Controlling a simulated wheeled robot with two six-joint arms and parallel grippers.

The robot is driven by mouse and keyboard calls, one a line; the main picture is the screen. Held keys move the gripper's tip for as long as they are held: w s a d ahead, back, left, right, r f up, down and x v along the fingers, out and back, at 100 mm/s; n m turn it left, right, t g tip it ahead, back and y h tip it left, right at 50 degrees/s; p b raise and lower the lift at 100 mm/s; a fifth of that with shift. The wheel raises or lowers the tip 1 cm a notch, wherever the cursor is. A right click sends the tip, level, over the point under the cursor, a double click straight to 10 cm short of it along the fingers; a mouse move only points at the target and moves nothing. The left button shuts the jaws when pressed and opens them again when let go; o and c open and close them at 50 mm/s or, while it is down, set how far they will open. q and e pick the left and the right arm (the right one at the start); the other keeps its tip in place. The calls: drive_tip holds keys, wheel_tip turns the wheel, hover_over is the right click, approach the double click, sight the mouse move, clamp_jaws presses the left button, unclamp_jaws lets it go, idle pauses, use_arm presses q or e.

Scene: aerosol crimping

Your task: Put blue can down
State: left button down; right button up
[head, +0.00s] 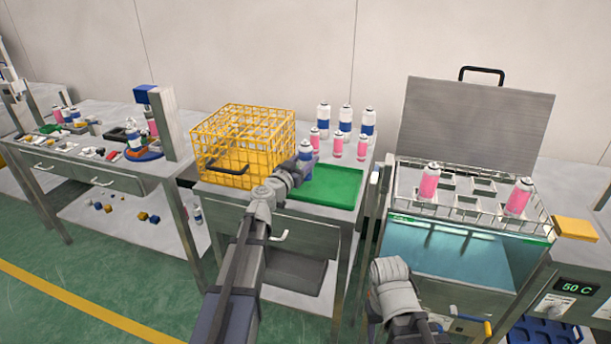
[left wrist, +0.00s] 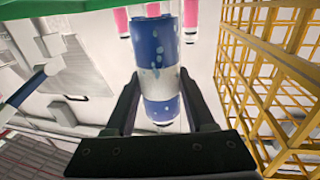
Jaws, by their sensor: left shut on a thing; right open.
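My left gripper (head: 297,169) is shut on a blue and white can (head: 305,151). The can is upright in the head view, between the yellow wire basket (head: 243,145) and the green mat (head: 333,187). In the left wrist view the blue can (left wrist: 158,50) stands between the two dark fingers (left wrist: 158,105). I cannot tell whether its base touches the table. My right arm is low in front of the water bath, away from the cans; its gripper (head: 375,304) shows only in small part.
Several pink and blue-white cans (head: 345,120) stand behind the mat. The water bath (head: 450,250) at right has its lid (head: 475,125) raised, with pink cans (head: 429,182) in its rack (head: 468,203). The green mat looks clear. The left bench (head: 60,155) holds small parts.

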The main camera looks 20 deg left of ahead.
use_arm(q)
drive_tip(key=shift+f+b, duration=1.75)
drive_tip(key=shift+f, duration=0.1)
drive_tip(key=shift+f, duration=0.15)
drive_tip(key=shift+c, duration=1.2)
unclamp_jaws()
drive_tip(key=shift+s+r, duration=0.15)
drive_tip(key=shift+r, duration=0.1)
drive_tip(key=v, duration=1.1)
drive_tip(key=shift+s+a, duration=0.2)
drive_tip(key=shift+s, duration=0.15)
